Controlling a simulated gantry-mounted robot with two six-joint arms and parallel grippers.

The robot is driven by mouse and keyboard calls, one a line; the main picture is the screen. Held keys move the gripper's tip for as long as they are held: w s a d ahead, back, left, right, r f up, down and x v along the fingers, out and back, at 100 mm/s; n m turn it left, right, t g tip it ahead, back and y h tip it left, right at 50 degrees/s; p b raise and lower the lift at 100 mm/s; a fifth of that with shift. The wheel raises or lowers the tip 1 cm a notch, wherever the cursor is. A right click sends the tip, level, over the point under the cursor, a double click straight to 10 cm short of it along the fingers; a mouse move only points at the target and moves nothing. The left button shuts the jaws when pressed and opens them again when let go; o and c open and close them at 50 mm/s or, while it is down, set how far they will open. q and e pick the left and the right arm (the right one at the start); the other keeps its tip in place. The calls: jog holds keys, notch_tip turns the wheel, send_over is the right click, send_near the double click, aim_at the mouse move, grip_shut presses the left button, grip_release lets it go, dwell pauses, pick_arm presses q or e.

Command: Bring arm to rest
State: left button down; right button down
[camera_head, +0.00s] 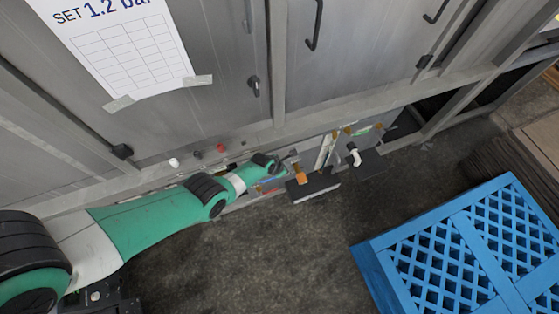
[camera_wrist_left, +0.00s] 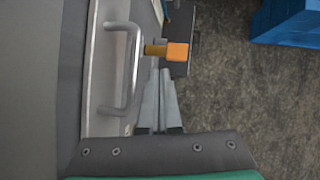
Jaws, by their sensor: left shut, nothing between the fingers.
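My left arm (camera_head: 150,222), green and white, reaches from the lower left along the base of the grey cabinets in the head view. In the left wrist view my left gripper (camera_wrist_left: 161,74) shows as two grey fingers close together, with nothing between them. Its tips point toward an orange block on a brown stem (camera_wrist_left: 177,52), which also shows in the head view (camera_head: 300,176). In the head view the wrist mostly hides the fingers. My right gripper is in neither view.
Grey cabinets (camera_head: 340,60) with handles run across the back. A metal handle (camera_wrist_left: 131,70) lies left of my fingers in the wrist view. A dark slab (camera_head: 314,189) juts out below the orange block. A blue lattice crate (camera_head: 455,232) stands right; dark floor (camera_head: 270,255) between is clear.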

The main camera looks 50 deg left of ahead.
pick_arm(q)
jog(key=shift+w+d+r, duration=0.3)
jog(key=shift+w+r, duration=0.1)
jog(key=shift+r, duration=0.3)
